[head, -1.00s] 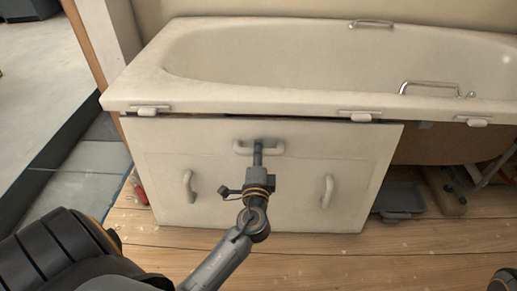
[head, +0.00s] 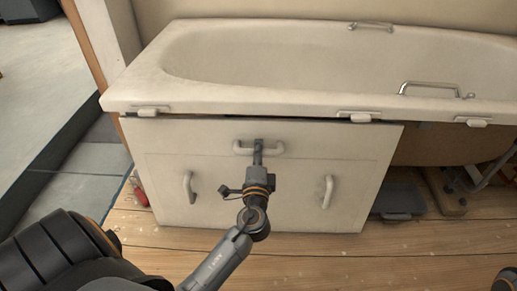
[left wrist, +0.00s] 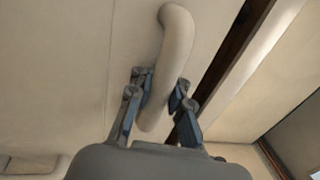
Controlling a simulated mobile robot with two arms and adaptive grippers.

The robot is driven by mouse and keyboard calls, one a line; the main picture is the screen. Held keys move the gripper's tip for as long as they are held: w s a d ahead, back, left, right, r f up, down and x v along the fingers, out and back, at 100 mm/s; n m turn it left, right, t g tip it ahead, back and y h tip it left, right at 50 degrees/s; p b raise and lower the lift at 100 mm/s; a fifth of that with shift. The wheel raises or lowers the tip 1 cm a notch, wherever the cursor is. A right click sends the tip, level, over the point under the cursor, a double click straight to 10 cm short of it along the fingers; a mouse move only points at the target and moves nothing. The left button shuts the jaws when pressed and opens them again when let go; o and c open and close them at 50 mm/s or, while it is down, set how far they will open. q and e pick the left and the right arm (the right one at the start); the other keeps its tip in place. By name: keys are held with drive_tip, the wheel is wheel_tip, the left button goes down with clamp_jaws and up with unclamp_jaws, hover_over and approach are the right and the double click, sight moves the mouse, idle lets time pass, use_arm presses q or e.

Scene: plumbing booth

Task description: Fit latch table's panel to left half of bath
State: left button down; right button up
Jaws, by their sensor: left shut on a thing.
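The cream panel (head: 290,200) stands upright against the left half of the bath (head: 250,98), under its rim. A dark gap shows along the panel's top edge, wider toward the right. The panel has a top handle (head: 273,148) and two side handles. My left gripper (head: 258,150) is shut on the top handle; the left wrist view shows the fingers (left wrist: 160,100) on both sides of that handle (left wrist: 178,45). White latches (head: 354,116) sit along the rim, two of them above the panel. My right gripper is not in view.
The bath's right half is open below, showing its brown underside (head: 430,145), pipes and a foot. A grey tray (head: 398,200) lies on the wooden floor right of the panel. A red-handled object (head: 140,194) lies by the panel's left edge.

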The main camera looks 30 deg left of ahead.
use_arm(q)
drive_tip(key=c, duration=1.2)
unclamp_jaws()
drive_tip(key=shift+w+a+f, duration=0.1)
drive_tip(key=shift+a, duration=0.05)
drive_tip(key=shift+o, duration=0.2)
drive_tip(key=v, duration=1.2)
